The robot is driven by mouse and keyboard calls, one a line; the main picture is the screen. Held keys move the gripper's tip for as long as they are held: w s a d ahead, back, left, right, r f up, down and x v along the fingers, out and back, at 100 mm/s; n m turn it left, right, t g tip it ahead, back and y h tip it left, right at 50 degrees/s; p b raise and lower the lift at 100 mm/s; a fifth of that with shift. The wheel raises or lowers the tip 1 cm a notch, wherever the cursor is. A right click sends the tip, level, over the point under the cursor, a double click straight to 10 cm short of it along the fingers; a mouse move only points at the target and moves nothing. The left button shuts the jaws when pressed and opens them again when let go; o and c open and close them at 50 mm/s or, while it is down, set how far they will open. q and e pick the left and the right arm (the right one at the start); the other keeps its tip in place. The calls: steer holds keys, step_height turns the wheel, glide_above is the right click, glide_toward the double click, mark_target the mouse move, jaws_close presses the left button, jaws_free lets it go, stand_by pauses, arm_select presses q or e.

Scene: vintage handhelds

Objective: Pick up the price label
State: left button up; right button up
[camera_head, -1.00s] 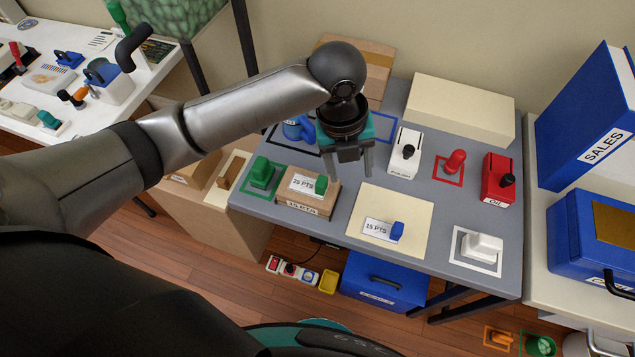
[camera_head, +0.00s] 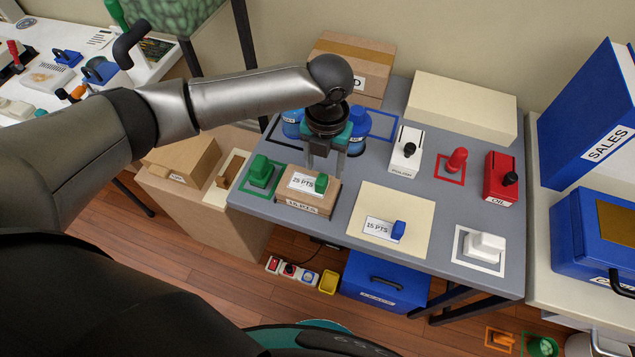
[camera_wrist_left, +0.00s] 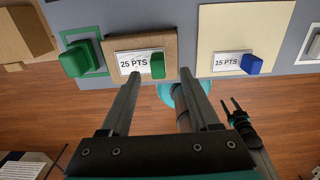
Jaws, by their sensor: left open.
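The other white label (camera_head: 379,228) has a blue grip and lies on a cream mat (camera_head: 418,207). My left gripper (camera_head: 323,166) is open and empty, pointing down above the table just behind the wooden block. In its wrist view the fingers (camera_wrist_left: 163,76) reach toward the green-grip label. My right gripper (camera_wrist_left: 232,103) shows small and low in that view, its fingers apart.
A green stamp-like piece (camera_head: 262,172) stands left of the block. A white piece (camera_head: 406,150), a red knob (camera_head: 456,161) and a red oil can (camera_head: 499,178) stand to the right. Blue items are behind the gripper. A cream box (camera_head: 462,107) lines the back.

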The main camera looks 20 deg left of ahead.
mark_target(321, 179)
arm_select(q)
steer(key=f, duration=0.5)
steer(key=shift+s+a+f+b, duration=0.2)
steer(key=shift+f+b, duration=0.1)
steer(key=shift+f, duration=0.05)
jaws_close()
